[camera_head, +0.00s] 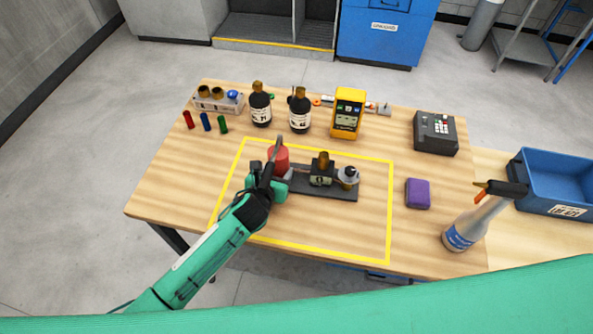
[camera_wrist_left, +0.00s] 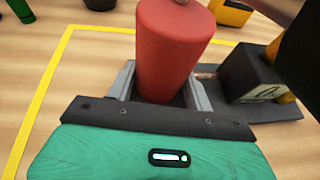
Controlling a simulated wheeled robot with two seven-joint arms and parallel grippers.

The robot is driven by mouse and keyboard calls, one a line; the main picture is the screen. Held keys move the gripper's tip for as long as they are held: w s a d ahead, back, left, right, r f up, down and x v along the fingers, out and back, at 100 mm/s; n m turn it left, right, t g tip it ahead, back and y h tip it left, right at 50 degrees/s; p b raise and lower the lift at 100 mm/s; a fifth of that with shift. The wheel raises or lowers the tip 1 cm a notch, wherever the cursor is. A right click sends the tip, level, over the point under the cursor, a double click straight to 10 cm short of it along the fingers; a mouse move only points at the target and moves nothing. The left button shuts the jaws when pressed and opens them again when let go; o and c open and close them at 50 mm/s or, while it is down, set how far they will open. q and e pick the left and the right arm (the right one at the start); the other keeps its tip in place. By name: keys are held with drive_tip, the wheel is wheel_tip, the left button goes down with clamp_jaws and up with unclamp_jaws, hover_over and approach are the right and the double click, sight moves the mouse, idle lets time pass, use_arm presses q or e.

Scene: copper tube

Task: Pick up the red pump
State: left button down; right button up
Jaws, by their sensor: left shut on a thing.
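The red pump (camera_head: 279,157) is a rounded red cylinder near the left end of a dark base plate (camera_head: 320,189), inside the yellow outline on the table. My left gripper (camera_head: 270,177) is at the pump, coming in from the lower left. In the left wrist view the pump (camera_wrist_left: 172,50) stands between the two grey fingers (camera_wrist_left: 165,92), which are shut on its lower part. The pump's underside is hidden, so I cannot tell whether it touches the plate. My right gripper is not in view.
A black block with a brass top (camera_head: 322,170) and a small round fitting (camera_head: 348,177) stand on the plate right of the pump. Dark bottles (camera_head: 261,106) and a yellow meter (camera_head: 347,112) stand behind. A purple box (camera_head: 418,194) and spray bottle (camera_head: 468,226) are right.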

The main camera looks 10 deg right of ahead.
use_arm(q)
wheel_tip(320, 180, up, 20)
drive_tip(key=shift+r+b, duration=0.15)
drive_tip(key=shift+b, duration=0.6)
drive_tip(key=shift+r, duration=0.1)
drive_tip(key=shift+r+p, duration=0.1)
drive_tip(key=shift+p, duration=0.45)
